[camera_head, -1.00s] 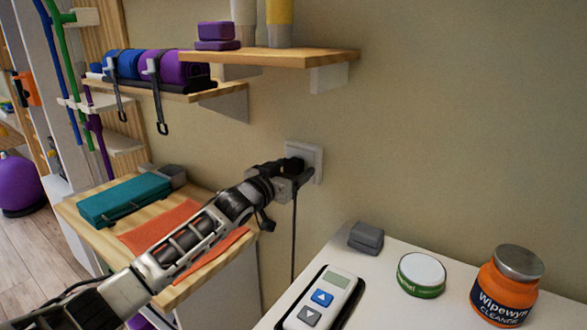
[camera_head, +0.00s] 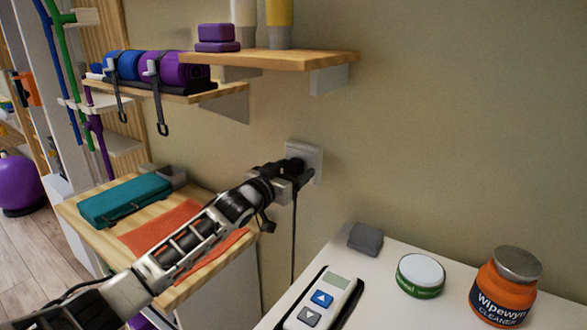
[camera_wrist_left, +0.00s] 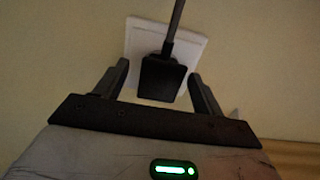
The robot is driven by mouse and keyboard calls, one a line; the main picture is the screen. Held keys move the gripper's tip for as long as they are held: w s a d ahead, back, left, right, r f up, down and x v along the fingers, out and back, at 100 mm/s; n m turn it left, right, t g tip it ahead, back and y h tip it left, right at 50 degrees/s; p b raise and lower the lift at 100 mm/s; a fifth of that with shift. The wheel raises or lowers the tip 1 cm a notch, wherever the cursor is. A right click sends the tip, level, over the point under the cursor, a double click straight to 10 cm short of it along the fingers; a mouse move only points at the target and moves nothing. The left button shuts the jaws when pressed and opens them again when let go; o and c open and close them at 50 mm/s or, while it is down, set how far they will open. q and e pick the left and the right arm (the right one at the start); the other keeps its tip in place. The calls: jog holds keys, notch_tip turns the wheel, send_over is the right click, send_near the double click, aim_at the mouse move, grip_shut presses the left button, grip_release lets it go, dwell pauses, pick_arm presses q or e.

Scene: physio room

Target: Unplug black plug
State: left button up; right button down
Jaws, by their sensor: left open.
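The black plug (camera_wrist_left: 162,78) sits in the white wall socket (camera_wrist_left: 190,48), with its cord running away from it. In the head view the socket (camera_head: 318,155) is on the wall, and the cord (camera_head: 294,235) hangs down below it. My left gripper (camera_wrist_left: 160,85) is open, with one finger on each side of the plug and visible gaps between. In the head view my left gripper (camera_head: 297,175) reaches the socket and partly hides the plug. My right gripper does not show.
A wooden shelf (camera_head: 275,59) juts from the wall above. A wooden cabinet with a teal case (camera_head: 125,200) and an orange cloth (camera_head: 155,232) stands at left. A white table holds a remote unit (camera_head: 322,300), a grey block (camera_head: 365,238), a green-banded tin (camera_head: 420,275) and an orange jar (camera_head: 506,286).

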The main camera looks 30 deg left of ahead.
aim_at(291, 171)
pick_arm(q)
jog(key=shift+p, duration=0.3)
dwell(0.4)
jog(key=c, duration=1.4)
jog(key=shift+s+a+p, duration=0.2)
jog(key=shift+s+p, duration=0.5)
jog(key=shift+s, duration=0.5)
jog(key=shift+s+a+p, duration=0.15)
jog(key=shift+s+p, duration=0.55)
jog(key=shift+s, duration=0.45)
jog(key=shift+s+a+p, duration=0.1)
jog(key=shift+s+p, duration=0.25)
jog(key=shift+s, duration=0.25)
